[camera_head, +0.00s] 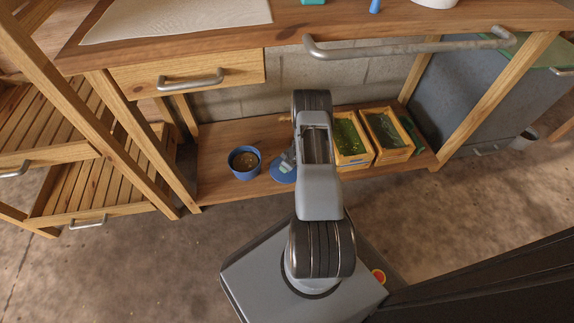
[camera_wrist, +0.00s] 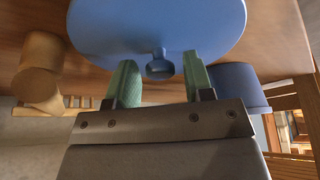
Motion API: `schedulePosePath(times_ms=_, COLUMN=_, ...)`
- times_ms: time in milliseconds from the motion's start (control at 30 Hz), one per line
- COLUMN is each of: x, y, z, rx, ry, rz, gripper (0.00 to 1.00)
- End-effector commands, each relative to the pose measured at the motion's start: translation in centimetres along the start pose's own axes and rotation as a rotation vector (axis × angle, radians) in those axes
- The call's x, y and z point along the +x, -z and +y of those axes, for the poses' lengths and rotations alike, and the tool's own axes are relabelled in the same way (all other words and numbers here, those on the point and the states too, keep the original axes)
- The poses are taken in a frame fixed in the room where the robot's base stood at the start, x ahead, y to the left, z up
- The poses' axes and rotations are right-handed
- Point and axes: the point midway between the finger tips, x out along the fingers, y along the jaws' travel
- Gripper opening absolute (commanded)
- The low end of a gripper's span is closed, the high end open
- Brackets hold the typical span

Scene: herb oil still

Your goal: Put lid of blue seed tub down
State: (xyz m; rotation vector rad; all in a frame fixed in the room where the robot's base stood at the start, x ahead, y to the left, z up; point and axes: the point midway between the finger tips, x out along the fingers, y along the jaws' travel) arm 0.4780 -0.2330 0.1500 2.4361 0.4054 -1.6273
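The blue seed tub (camera_head: 244,175) stands uncovered on the lower shelf, with brown contents showing. Its blue lid (camera_head: 280,177) is just right of it, at about shelf level, partly hidden by my arm. In the wrist view the lid (camera_wrist: 205,22) fills the top, its knob (camera_wrist: 160,68) facing my gripper (camera_wrist: 160,75). The two green fingers stand on either side of the knob with a visible gap at each side. The tub also shows in the wrist view (camera_wrist: 238,84). I cannot tell whether the lid fully rests on the shelf.
Two wooden trays with green contents, a left one (camera_head: 352,158) and a right one (camera_head: 397,155), sit right of my arm on the shelf (camera_head: 215,183). The shelf is free left of the tub. A wooden cylinder (camera_wrist: 38,70) shows in the wrist view. The bench (camera_head: 200,45) overhangs.

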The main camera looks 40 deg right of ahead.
Motion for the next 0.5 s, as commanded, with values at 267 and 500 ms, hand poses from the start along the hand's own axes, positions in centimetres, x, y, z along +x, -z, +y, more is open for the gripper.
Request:
schedulePosePath(times_ms=267, x=0.0, y=0.0, z=0.0, rx=0.000, ry=0.000, rz=0.000, gripper=0.54)
schedulePosePath(times_ms=500, x=-2.7, y=0.3, z=0.1, rx=0.001, ry=-0.001, rz=0.001, gripper=0.54)
